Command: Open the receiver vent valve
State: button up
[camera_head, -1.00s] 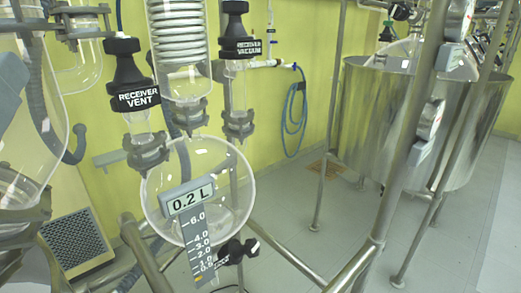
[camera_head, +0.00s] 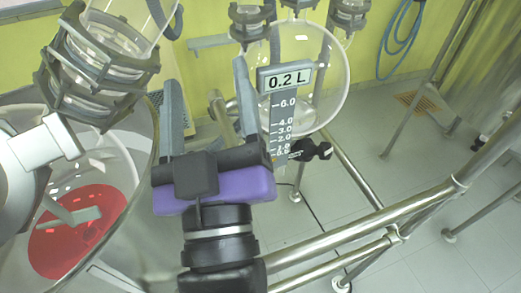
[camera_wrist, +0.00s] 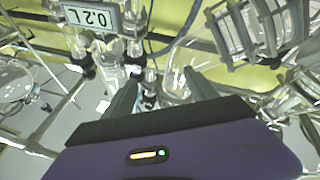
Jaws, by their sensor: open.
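The labelled black receiver vent valve cap is outside the current head view, and I cannot make it out in the wrist view. The round glass receiver (camera_head: 325,65) shows at the top middle, with clamped necks along its upper side. Its 0.2 L display (camera_head: 285,79) also shows upside down in the wrist view (camera_wrist: 92,16). My gripper (camera_head: 206,71) is open and empty, fingers pointing up, left of the receiver in the head view. In the wrist view my gripper (camera_wrist: 160,73) has nothing between its fingertips, with glassware beyond.
A glass reactor (camera_head: 140,150) with red contents is at the left, below a ribbed clamp (camera_head: 95,65). A black knob (camera_head: 310,150) sits below the receiver. Steel frame rails (camera_head: 360,222) cross the lower right.

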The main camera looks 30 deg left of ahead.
jog(key=d+f, duration=0.6)
jog(key=f, duration=0.2)
jog(key=shift+w+d+g, duration=0.2)
jog(key=shift+w+g, duration=0.1)
jog(key=shift+w, duration=0.1)
jog(key=shift+f, duration=0.1)
jog(key=c, duration=0.3)
